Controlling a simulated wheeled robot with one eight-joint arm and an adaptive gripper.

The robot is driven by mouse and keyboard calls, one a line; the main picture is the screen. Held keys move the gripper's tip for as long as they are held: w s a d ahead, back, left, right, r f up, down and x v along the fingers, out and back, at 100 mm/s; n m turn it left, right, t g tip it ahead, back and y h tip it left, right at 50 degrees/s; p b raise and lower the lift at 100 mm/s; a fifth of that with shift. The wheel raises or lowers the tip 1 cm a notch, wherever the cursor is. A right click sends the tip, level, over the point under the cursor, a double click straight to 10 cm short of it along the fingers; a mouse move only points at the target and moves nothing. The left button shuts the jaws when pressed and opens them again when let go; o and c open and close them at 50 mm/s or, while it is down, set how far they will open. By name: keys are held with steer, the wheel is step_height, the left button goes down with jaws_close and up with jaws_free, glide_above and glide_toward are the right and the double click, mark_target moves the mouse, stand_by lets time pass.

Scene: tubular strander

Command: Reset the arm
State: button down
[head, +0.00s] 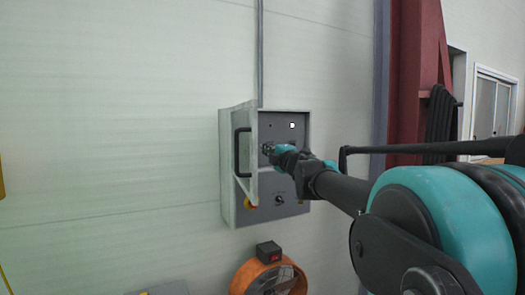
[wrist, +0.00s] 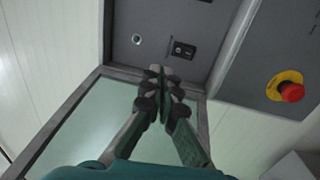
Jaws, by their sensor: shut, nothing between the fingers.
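My gripper (head: 270,150) is at the end of my outstretched arm, in front of the upper part of a grey control box on the wall. In the wrist view my gripper (wrist: 158,76) has its fingertips together with nothing between them. The fingertips appear close to the box's grey panel (wrist: 140,20), near a black switch (wrist: 182,50); I cannot tell if they touch it. The box's framed door (head: 244,150) stands open, with a black handle (head: 238,152) on it. In the wrist view the door (wrist: 85,130) lies behind the fingers.
A red emergency button (wrist: 290,92) on a yellow ring sits on the lower panel. An orange fan-like object (head: 245,278) stands below the box. A dark red column (head: 410,80) rises to the right. The pale wall (head: 110,100) left of the box is clear.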

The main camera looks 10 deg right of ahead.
steer(key=shift+s, duration=0.1)
steer(key=s+d+f+m+g+h, duration=0.2)
steer(key=s+d+f+m+h, duration=0.15)
steer(key=f+m, duration=0.4)
steer(key=s+d+f+m+g+h, duration=0.2)
steer(key=s+d+f+m+h, duration=0.15)
steer(key=f, duration=0.75)
steer(key=s+d+f+m+g+h, duration=0.2)
steer(key=d+f+m+h, duration=0.15)
steer(key=f+m, duration=0.4)
steer(key=s+a+f+m+g+y, duration=0.1)
steer(key=s+a+f+g, duration=0.3)
steer(key=s+f, duration=0.7)
steer(key=s+a+f+m+g+y, duration=0.2)
steer(key=s+a+f+g+y, duration=0.1)
steer(key=s+f, duration=0.9)
step_height(320, 180, down, 3)
steer(key=shift+a+f+g, duration=0.1)
steer(key=shift+a+g, duration=0.4)
steer(key=shift+g, duration=0.2)
steer(key=shift+y, duration=0.25)
